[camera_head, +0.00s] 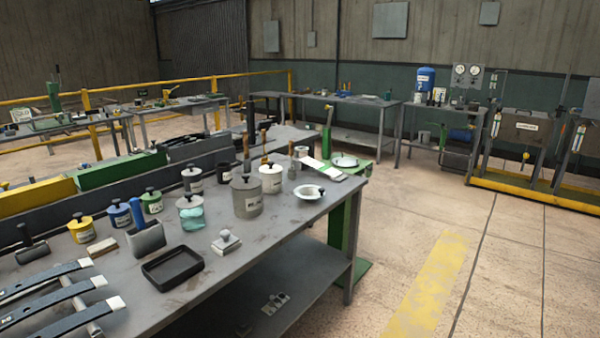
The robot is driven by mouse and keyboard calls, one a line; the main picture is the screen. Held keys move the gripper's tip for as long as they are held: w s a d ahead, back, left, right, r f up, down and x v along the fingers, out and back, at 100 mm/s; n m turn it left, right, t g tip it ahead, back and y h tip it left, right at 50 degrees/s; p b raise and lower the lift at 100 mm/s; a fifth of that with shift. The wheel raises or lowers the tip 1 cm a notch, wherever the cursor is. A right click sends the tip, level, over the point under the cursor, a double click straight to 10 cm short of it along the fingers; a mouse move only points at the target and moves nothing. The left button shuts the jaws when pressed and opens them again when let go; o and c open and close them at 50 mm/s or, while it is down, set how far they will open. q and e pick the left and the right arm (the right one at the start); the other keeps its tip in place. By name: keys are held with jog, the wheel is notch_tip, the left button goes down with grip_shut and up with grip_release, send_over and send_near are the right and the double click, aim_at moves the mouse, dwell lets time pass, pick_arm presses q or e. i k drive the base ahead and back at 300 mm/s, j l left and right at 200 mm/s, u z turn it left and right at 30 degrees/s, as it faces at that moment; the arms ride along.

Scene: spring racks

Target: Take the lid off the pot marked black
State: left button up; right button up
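Several small lidded pots with black knobs stand on the grey workbench (257,242). A dark grey-black pot (193,184) with a pale label stands at the back of the group. Its lid (191,170) is on. The label's writing is too small to read, so I cannot tell for sure that this is the pot marked black. Beside it are a yellow pot (81,233), a blue pot (120,217), a green pot (151,204), a grey pot (190,202), a larger grey pot (247,200) and a white pot (271,182). Neither of my grippers is in view.
A black tray (172,274), a grey scoop-like holder (147,241), a turquoise cloth (192,219) and a white bowl (309,192) are around the pots. Black strips (50,305) lie at the front left. Open floor (400,230) is to the right of the bench.

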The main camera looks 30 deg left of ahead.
aim_at(246, 182)
jog(key=i, duration=2.55)
jog(key=i+u, duration=0.25)
jog(key=u, duration=0.15)
jog(key=i+l+u, duration=0.1)
jog(key=u, duration=0.25)
jog(key=i+l+u, duration=0.2)
jog(key=u, duration=0.2)
jog(key=i+l+u, duration=0.25)
jog(key=u, duration=0.15)
